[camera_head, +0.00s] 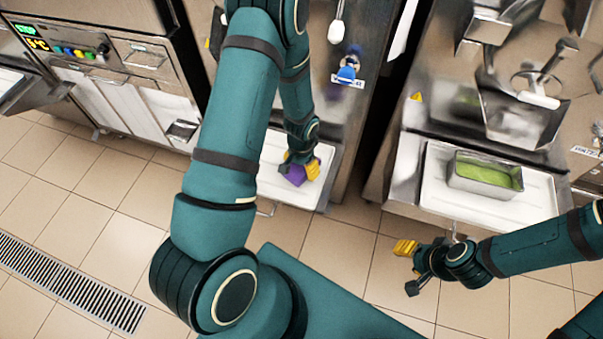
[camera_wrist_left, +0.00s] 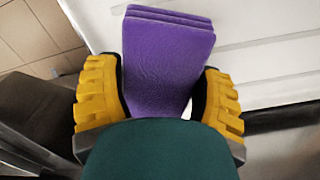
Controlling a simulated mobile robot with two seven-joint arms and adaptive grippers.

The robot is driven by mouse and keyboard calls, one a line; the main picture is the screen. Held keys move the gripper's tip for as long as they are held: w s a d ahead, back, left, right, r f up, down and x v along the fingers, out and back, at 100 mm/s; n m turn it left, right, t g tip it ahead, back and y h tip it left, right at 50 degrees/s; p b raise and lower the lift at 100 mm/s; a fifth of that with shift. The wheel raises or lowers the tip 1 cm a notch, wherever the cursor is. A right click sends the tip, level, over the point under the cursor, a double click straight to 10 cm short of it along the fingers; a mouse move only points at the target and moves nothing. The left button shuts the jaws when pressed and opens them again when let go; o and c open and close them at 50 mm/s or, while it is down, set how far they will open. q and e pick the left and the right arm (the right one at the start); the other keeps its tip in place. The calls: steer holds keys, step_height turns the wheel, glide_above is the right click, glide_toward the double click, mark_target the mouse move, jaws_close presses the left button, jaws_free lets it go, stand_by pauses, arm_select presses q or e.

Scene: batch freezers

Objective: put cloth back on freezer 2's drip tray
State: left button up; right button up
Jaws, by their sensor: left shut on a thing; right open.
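A folded purple cloth (camera_head: 294,174) is between the yellow fingers of my left gripper (camera_head: 300,170), which is shut on it. In the left wrist view the cloth (camera_wrist_left: 165,62) shows as several stacked layers between both fingers (camera_wrist_left: 160,105). The cloth is over a white drip tray (camera_head: 272,185) at the foot of the middle freezer; I cannot tell whether it touches the tray. The tray's white surface (camera_wrist_left: 265,70) also shows in the left wrist view. My right gripper (camera_head: 408,268) is open and empty, in front of the right freezer's tray.
The right freezer's white tray (camera_head: 440,200) holds a metal pan (camera_head: 484,178) of green contents. A machine with a lit display (camera_head: 38,45) stands at the left. A blue-and-white item (camera_head: 348,68) is on the middle freezer's front. The tiled floor in front is clear, with a drain grate (camera_head: 70,283).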

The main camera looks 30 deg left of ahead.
mark_target(302, 173)
arm_select(q)
step_height(302, 173, down, 4)
steer(key=shift+r+b, duration=0.1)
steer(key=shift+b, duration=0.35)
steer(key=shift+r, duration=0.1)
steer(key=shift+f, duration=0.2)
steer(key=o, duration=1.2)
steer(key=shift+r, duration=0.1)
